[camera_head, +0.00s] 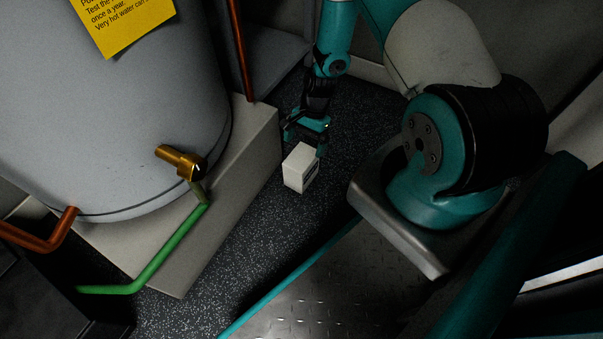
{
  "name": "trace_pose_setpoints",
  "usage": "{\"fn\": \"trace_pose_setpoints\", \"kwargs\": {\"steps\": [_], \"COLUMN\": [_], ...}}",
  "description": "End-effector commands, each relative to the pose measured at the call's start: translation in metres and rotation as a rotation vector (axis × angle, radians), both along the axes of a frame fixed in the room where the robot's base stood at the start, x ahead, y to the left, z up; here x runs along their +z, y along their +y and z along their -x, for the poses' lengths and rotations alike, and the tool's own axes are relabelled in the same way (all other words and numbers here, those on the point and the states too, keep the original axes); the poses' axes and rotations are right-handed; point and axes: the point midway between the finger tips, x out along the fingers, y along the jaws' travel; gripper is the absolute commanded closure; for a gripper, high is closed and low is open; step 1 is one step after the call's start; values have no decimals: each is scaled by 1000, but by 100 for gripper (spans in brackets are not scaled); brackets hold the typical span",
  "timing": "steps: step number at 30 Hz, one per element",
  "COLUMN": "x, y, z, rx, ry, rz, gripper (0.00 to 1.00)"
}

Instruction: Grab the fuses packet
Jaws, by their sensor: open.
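The fuses packet looks like a small white box (299,168) with a dark marking on its right side. It stands on the dark speckled floor between the tank's plinth and my base. My gripper (304,145) is teal and black and points down at the box from behind. Its jaws are open, one finger to the left of the box and one at its right upper edge. I cannot tell whether either finger touches the box. The far side of the box is hidden.
A grey tank (110,110) stands on a pale plinth (235,180) close at the left. A brass valve (180,161) and a green pipe (165,254) stick out toward the floor. A copper pipe (240,50) rises behind. Speckled floor (215,260) lies clear in front of the box.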

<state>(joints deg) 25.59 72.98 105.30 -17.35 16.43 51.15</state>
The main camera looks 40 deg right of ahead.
Motion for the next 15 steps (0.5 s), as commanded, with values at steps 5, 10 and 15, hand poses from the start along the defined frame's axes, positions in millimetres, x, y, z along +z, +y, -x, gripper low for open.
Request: {"fn": "trace_pose_setpoints", "kwargs": {"steps": [5,10,15], "x": [-18,-25,-45], "y": [7,10,19], "z": [2,4,10], "rx": [2,2,1], "ry": [-1,-1,1], "rz": [0,0,-1], "gripper": [0,0,0]}}
